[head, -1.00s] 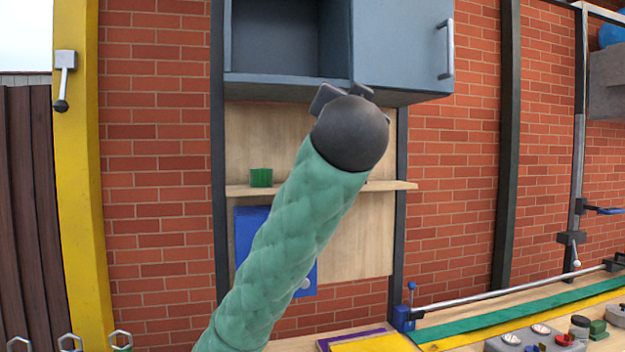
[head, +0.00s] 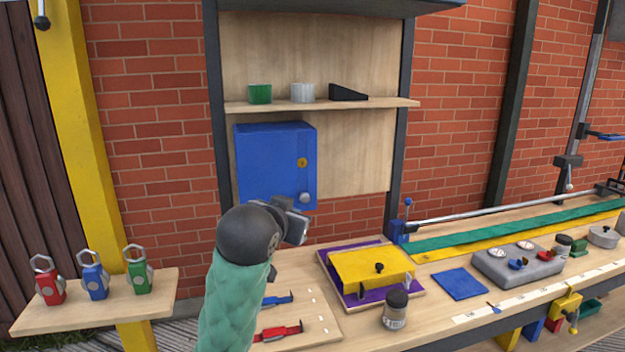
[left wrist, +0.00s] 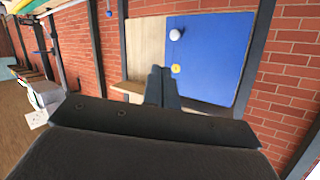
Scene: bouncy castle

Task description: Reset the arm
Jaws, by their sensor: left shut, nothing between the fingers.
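My left gripper (head: 294,218) is at the end of the green-sleeved arm that rises from the bottom of the head view. It is in front of the workbench, just below the blue wall cabinet (head: 270,160). In the left wrist view its two dark fingers (left wrist: 161,85) are together, with nothing between them. The blue cabinet door (left wrist: 208,55) shows behind the fingers there. The cabinet is shut, with a grey knob and a yellow round lock. My right gripper is in neither view.
A yellow box (head: 370,275) on a purple base, a jar (head: 395,310) and a grey gauge block (head: 518,265) stand on the bench. Several coloured padlock-like pieces (head: 92,280) stand on a left side shelf. A wall shelf (head: 320,104) holds small items. A metal rail (head: 490,213) runs along the back.

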